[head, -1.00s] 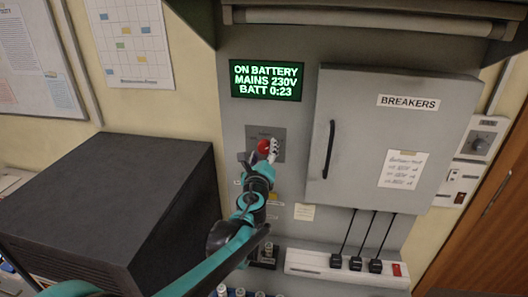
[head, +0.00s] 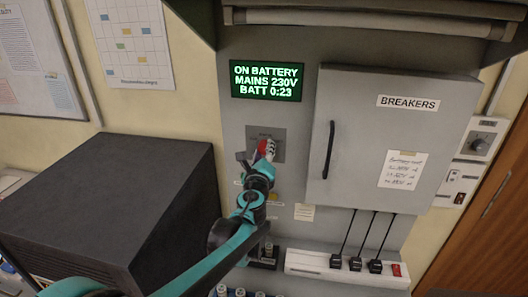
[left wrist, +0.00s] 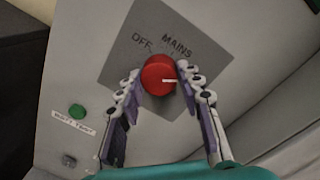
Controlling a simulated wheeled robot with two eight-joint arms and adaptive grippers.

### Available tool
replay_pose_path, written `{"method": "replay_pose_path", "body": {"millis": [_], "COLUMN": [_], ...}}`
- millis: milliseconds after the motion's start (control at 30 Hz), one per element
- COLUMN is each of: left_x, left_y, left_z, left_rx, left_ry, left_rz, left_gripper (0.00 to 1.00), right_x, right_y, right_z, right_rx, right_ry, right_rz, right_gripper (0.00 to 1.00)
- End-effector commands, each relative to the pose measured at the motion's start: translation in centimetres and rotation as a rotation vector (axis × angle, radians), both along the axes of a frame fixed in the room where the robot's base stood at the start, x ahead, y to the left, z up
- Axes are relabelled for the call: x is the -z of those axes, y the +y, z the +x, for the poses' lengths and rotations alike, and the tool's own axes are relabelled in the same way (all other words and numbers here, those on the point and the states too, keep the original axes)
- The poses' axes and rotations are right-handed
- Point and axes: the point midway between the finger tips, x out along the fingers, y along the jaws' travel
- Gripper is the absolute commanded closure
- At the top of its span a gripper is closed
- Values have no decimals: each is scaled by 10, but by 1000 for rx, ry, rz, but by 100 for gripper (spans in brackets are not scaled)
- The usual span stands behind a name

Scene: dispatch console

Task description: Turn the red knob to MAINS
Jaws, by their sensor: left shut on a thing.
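The red knob (head: 262,147) sits on a dark grey plate (head: 279,134) on the console's front. My left gripper (left wrist: 159,80) is shut on the knob, one finger on each side. In the head view the gripper (head: 266,151) partly covers the knob. My right gripper is not in view.
A green-lettered display (head: 267,81) reads ON BATTERY, MAINS 230V, BATT 0:23. The BREAKERS cabinet (head: 365,115) stands out to the right of the knob. A big dark box (head: 110,200) is at the left. A green button (left wrist: 77,111) is near the plate.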

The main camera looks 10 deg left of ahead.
Motion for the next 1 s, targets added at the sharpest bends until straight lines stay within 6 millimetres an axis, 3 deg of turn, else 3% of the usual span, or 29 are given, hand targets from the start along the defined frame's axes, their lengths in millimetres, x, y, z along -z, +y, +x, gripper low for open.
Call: {"method": "replay_pose_path", "body": {"millis": [1000], "left_x": [-2], "left_y": [1], "left_z": [0], "left_rx": [-1], "left_ry": [-3], "left_rz": [-833], "left_gripper": [93], "right_x": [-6], "right_y": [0], "right_z": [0], "right_rx": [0], "right_ry": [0], "right_rz": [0], "right_gripper": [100]}}
